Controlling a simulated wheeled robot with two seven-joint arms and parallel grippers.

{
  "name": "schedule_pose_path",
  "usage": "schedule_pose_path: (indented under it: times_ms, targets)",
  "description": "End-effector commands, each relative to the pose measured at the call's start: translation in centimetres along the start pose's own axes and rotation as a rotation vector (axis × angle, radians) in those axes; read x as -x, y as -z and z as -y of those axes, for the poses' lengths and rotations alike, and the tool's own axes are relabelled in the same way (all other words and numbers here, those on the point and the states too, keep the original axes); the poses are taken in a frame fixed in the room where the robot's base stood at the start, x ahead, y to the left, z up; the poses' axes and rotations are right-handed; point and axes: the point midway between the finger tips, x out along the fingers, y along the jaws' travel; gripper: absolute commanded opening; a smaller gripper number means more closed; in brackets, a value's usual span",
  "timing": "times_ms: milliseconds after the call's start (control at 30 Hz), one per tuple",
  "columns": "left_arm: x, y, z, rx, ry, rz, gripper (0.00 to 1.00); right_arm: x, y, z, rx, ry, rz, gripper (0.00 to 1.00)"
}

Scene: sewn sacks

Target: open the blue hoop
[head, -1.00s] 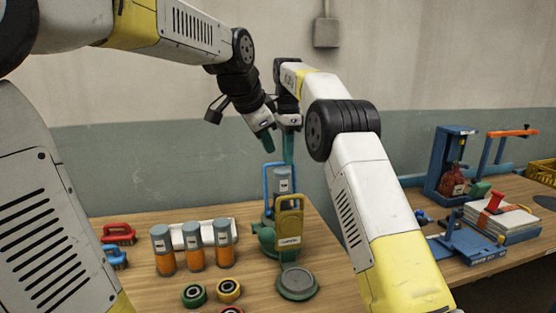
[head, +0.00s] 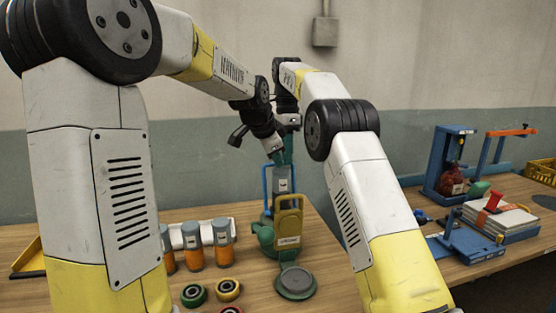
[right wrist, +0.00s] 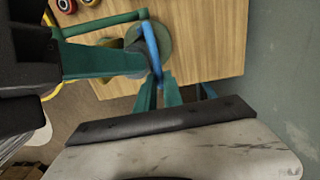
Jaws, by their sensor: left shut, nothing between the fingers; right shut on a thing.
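The blue hoop (head: 265,188) stands upright at the back of a green stand (head: 265,236), behind a yellow hoop (head: 279,220) with a label. A grey cylinder (head: 283,180) shows between the hoops. My right gripper (head: 288,145) reaches down from above, shut on the blue hoop; its top is mostly hidden in the head view. In the right wrist view the blue hoop (right wrist: 152,45) runs up to my right fingertips (right wrist: 160,82). My left gripper (head: 277,160) is shut and empty, close beside the right fingers; it also shows in the right wrist view (right wrist: 142,62).
Orange-and-grey canisters (head: 193,248) stand left of the stand. Green and yellow rollers (head: 228,289) lie in front of them. A round grey plate (head: 296,283) is at the stand's front. A second table at right holds a blue press (head: 441,160) and a paper stack (head: 512,220).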

Motion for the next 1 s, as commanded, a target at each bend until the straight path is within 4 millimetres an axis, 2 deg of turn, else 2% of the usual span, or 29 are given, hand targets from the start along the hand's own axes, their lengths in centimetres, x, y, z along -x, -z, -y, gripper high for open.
schedule_pose_path:
  times_ms: [400,600,833,867,900,967,1000]
  targets:
    - [-0.2,-0.1,0.4,0.0,0.0,0.001,0.0,-0.1,0.0,0.0,0.0,-0.001,0.0,0.0]
    - [-1.2,-0.2,2.0,0.001,0.001,0.001,0.0,0.0,0.0,0.0,0.0,-0.002,0.0,0.0]
    - [-1.3,-0.2,2.2,0.001,0.005,0.001,0.0,0.1,-0.1,-0.2,0.001,-0.006,0.001,0.0]
    - [-1.3,-0.2,2.2,0.001,0.006,0.001,0.0,0.1,-0.1,-0.2,0.001,-0.005,0.001,0.16]
    - [-1.3,-0.3,2.2,0.001,0.006,0.001,0.0,0.1,-0.1,-0.2,0.001,-0.006,0.001,0.24]
    - [-1.3,-0.3,2.2,0.001,0.005,0.002,0.0,0.1,-0.1,-0.2,0.001,-0.005,0.002,0.33]
    - [-1.3,-0.3,2.1,0.001,0.004,0.002,0.0,0.1,-0.1,-0.2,0.001,-0.004,0.001,0.33]
